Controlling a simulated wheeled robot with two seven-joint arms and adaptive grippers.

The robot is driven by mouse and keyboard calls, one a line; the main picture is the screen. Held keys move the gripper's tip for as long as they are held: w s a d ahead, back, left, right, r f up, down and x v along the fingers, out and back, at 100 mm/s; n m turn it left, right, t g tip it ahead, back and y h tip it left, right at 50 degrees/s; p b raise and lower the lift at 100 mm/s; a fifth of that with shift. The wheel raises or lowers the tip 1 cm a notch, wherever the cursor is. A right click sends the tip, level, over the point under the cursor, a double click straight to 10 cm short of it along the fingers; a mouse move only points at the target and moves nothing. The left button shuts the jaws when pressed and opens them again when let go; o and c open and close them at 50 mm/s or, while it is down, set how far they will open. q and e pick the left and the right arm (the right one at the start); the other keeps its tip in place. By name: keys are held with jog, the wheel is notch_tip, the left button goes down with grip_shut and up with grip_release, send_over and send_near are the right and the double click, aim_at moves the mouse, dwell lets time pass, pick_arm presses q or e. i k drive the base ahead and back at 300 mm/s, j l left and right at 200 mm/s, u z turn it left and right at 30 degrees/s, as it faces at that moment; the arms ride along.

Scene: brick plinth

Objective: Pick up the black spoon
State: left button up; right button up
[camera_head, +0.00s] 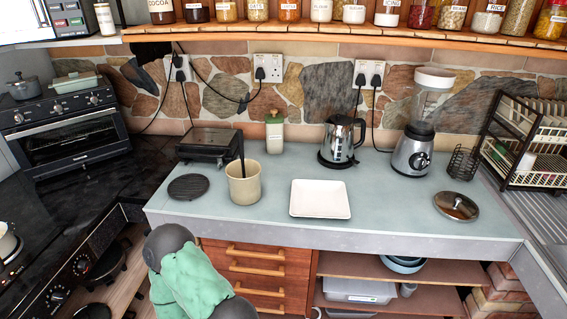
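A thin black handle, which looks like the black spoon (240,146), stands up out of a beige pot (244,189) on the grey-blue worktop. Its lower end is hidden inside the pot, so I cannot see its whole shape. The handle leans slightly to the left at the top. Neither of my grippers shows in the head view.
A black round trivet (188,187) lies left of the pot, and a black grill (208,144) stands behind it. A white square plate (320,199) lies to the right. A kettle (341,140), blender (413,150) and glass lid (456,206) stand farther right.

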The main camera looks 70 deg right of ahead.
aim_at(240, 139)
jog(key=z, duration=1.95)
jog(key=i+j+u, duration=0.3)
jog(key=i, duration=0.25)
jog(key=i+u, duration=0.25)
jog(key=i, duration=0.3)
